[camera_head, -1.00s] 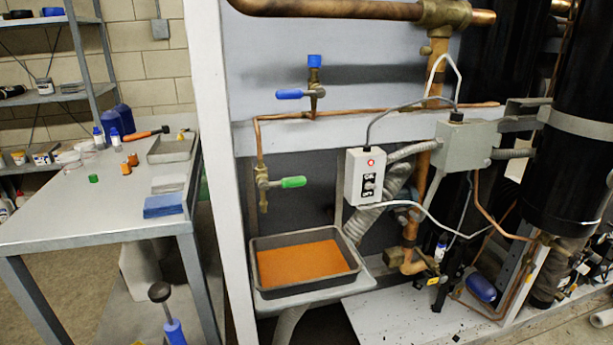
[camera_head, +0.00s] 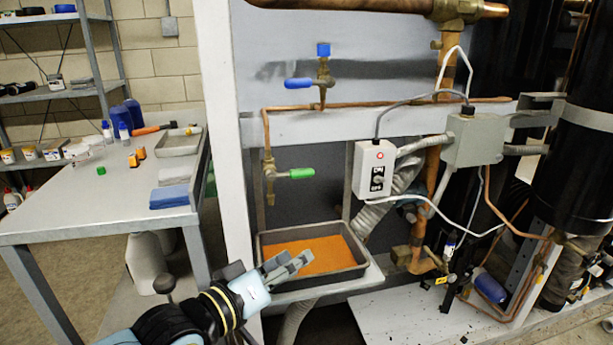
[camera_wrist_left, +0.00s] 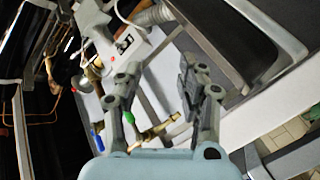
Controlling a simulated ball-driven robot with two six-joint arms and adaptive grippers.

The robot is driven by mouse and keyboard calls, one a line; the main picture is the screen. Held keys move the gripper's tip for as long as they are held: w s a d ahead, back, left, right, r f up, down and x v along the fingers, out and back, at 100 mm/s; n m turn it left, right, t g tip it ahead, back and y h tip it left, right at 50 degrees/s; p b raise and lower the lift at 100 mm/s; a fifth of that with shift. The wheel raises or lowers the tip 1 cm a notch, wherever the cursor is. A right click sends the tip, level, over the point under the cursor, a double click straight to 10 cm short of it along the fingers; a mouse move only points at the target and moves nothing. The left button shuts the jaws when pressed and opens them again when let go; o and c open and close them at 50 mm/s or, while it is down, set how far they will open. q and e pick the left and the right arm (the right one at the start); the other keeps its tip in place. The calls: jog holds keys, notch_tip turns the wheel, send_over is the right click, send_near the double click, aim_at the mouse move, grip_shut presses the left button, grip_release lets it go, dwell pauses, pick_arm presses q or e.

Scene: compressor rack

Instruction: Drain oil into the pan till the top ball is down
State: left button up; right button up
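The drain valve with a green handle (camera_head: 301,173) sits on a copper pipe above the pan; its handle points right, crosswise to the vertical outlet. The grey pan (camera_head: 362,262) holds orange-brown oil (camera_head: 318,252) on a shelf below. My left gripper (camera_head: 290,264) is in front of the pan, below the valve, and overlaps the pan's front in the picture. In the left wrist view its fingers (camera_wrist_left: 155,80) are apart with nothing between them. The green handle (camera_wrist_left: 129,117) shows there too. I cannot make out any ball. My right gripper is not in view.
A blue-handled valve (camera_head: 300,83) is above the green one. A switch box (camera_head: 374,170) with a red light hangs right of the drain valve, with cables. A white post (camera_head: 222,150) stands left. A workbench (camera_head: 110,200) with bottles and a tray is farther left.

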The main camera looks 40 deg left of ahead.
aim_at(307, 173)
pick_arm(q)
jog(key=a+r+n+t, duration=0.4)
jog(key=r+n+t, duration=0.15)
jog(key=r, duration=0.25)
jog(key=shift+m+t+y, duration=0.25)
jog(key=shift+t+y, duration=0.1)
jog(key=shift+y, duration=0.05)
jog(key=x, duration=0.6)
jog(key=p+x, duration=0.1)
jog(key=x, duration=0.3)
jog(key=shift+s+d+r, duration=0.1)
jog(key=shift+d, duration=0.15)
grip_shut()
